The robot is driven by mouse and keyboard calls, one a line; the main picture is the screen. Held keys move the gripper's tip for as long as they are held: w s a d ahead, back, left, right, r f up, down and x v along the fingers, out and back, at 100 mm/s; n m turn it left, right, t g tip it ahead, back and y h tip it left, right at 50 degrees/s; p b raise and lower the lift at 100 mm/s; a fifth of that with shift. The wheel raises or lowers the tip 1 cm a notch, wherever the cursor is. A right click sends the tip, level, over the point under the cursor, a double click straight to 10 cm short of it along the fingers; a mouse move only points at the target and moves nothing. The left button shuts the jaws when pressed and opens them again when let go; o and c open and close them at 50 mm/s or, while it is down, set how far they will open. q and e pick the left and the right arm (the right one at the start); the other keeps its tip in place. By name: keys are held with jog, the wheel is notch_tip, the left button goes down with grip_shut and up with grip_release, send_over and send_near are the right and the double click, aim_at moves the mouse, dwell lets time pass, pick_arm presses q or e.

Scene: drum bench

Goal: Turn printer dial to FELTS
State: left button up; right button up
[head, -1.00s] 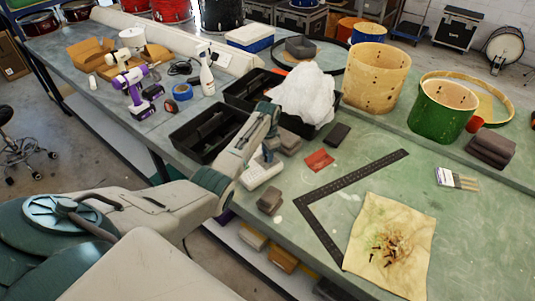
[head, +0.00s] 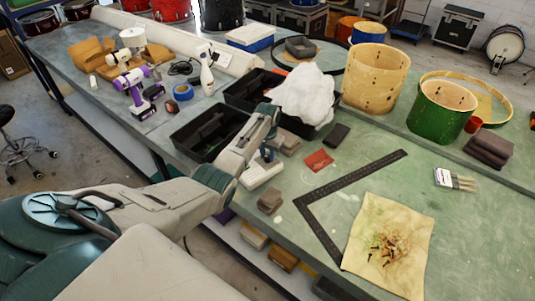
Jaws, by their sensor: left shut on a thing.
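The white printer (head: 261,175) sits on the green bench near its front edge, beside the black tray. My left arm reaches in from the left, and my left gripper (head: 268,156) points down at the printer's top. The gripper is shut on the printer's dial, as far as its place shows. The dial and its markings are hidden by the gripper and too small to read, so I cannot tell its setting. My right gripper is not in view.
Black trays (head: 205,136) and a white crumpled bundle (head: 303,93) lie behind my gripper. Grey-brown blocks (head: 270,200) and a red patch (head: 319,160) lie nearby. A black square ruler (head: 322,226) and a stained cloth (head: 385,283) lie to the right.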

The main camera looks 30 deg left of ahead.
pick_arm(q)
jog(key=n, duration=0.4)
jog(key=shift+n, duration=0.3)
jog(key=shift+w+n, duration=0.1)
jog(key=shift+n, duration=2.2)
jog(key=o, duration=1)
